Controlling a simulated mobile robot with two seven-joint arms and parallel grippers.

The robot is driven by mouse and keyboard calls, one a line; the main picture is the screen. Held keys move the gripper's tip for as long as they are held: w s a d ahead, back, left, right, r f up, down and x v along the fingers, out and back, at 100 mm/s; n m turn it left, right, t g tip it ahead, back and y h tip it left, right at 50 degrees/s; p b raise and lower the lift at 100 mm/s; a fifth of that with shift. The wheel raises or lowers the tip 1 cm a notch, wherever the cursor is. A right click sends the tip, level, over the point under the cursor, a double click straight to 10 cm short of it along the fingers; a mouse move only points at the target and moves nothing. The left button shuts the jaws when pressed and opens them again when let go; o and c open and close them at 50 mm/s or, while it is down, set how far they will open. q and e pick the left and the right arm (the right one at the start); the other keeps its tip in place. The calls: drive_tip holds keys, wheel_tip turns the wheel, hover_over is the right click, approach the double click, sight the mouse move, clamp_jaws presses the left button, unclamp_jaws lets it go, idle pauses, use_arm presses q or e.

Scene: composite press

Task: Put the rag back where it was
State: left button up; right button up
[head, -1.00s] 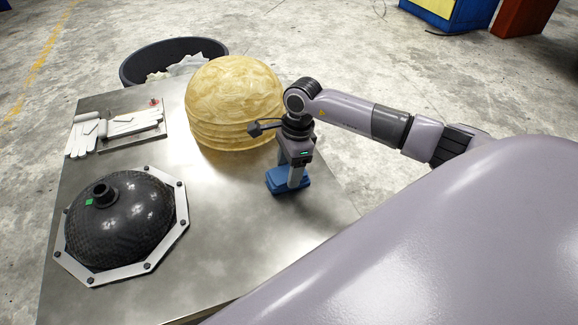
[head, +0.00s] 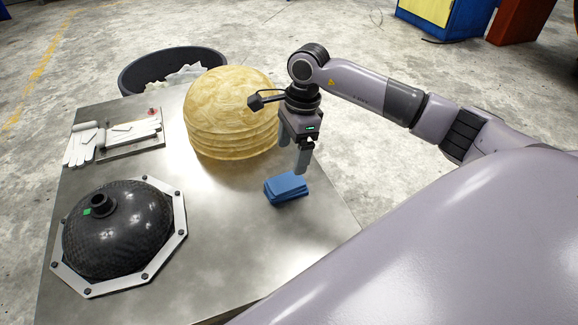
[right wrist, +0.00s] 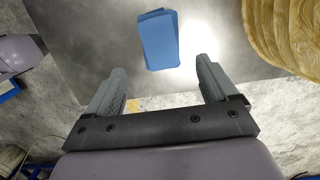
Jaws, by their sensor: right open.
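The blue rag (head: 286,188) lies folded in a small stack on the metal table, right of its middle and near its right edge. It also shows in the right wrist view (right wrist: 158,40), ahead of the fingertips. My right gripper (head: 292,168) is open and empty, raised above the rag and apart from it. In the right wrist view its two fingers (right wrist: 160,82) stand wide apart with nothing between them. My left gripper is in neither view.
A stack of yellow domes (head: 232,112) stands just left of my right gripper. A black dome in a bolted metal frame (head: 118,232) sits front left. Gloves and a tray (head: 130,148) lie back left. A dark bin (head: 150,72) stands behind the table. The table's front middle is clear.

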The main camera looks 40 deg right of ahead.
drive_tip(key=r, duration=0.3)
drive_tip(key=shift+s+d+r, duration=0.1)
drive_tip(key=shift+d+r, duration=0.2)
idle(0.3)
